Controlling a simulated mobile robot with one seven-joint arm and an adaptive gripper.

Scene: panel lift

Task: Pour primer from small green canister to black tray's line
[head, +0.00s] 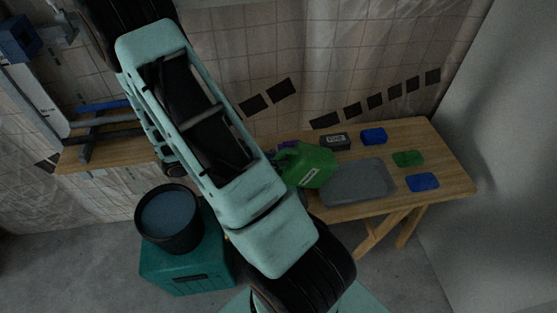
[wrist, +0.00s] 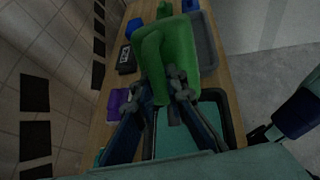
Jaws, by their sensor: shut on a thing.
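The green canister (head: 310,166) shows just past my arm over the wooden bench, with a white label on its side. In the wrist view, my gripper (wrist: 176,84) is shut on the near part of this canister (wrist: 180,50). The canister lies at an angle in the picture; I cannot tell its height above the bench or see liquid leaving it. A black-rimmed tray with a teal inside (wrist: 216,97) lies below and nearer than the canister in the wrist view, partly covered by my fingers. My arm hides it in the head view. No line in it is visible.
A grey tray (head: 358,183) lies right of the canister on the wooden bench (head: 450,170). Blue blocks (head: 374,136) (head: 422,182), a green block (head: 408,158) and a dark labelled box (head: 335,141) lie around it. A bucket (head: 168,216) stands on a teal box at left.

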